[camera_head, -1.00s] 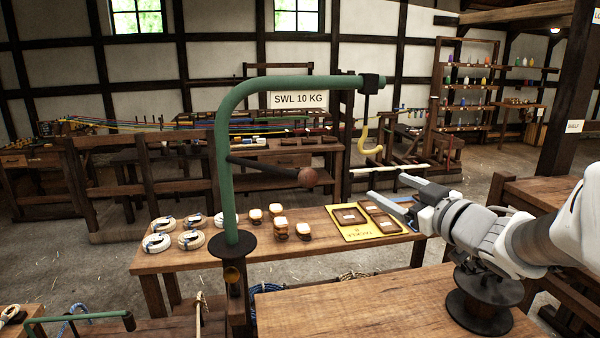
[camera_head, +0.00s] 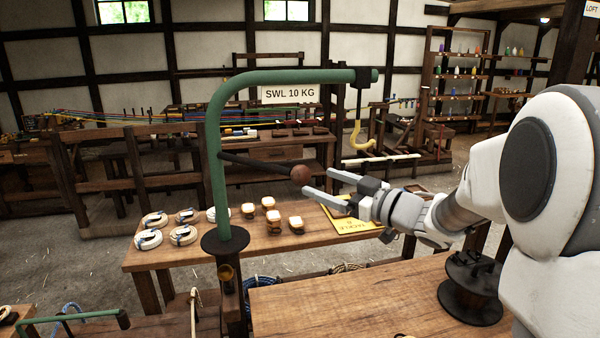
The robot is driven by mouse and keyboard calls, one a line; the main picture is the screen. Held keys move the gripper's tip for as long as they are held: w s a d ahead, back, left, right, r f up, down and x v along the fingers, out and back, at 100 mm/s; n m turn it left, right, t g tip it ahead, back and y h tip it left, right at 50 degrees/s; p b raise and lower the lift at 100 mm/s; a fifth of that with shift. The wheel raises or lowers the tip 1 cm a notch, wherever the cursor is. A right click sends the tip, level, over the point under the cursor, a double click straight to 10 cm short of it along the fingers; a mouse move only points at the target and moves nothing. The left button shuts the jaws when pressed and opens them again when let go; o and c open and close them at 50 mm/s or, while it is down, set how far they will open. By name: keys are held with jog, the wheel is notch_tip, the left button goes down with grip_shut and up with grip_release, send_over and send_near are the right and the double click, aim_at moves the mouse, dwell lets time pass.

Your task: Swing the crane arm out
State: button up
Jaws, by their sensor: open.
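The green crane arm (camera_head: 215,140) rises from a dark round collar (camera_head: 226,240) on a post and bends over to the right. A yellow hook (camera_head: 357,138) hangs from the black block near its tip. A dark handle bar (camera_head: 250,165) sticks out from the upright and ends in a brown ball knob (camera_head: 301,175). My gripper (camera_head: 316,184) is open, its pale fingers pointing left, with the tips close by the knob. I cannot tell whether a finger touches the knob or whether it lies between them.
A wooden bench (camera_head: 290,252) behind the post holds white rope coils (camera_head: 149,239), several small blocks and a yellow board (camera_head: 356,226). A nearer wooden table (camera_head: 350,305) lies under my arm, with a dark spool (camera_head: 470,290) at its right. An "SWL 10 KG" sign (camera_head: 290,94) shows behind the crane.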

aim_at(309, 177)
jog(key=x, duration=0.7)
jog(key=shift+w+a+p, duration=0.2)
jog(key=shift+p, duration=0.1)
grip_shut()
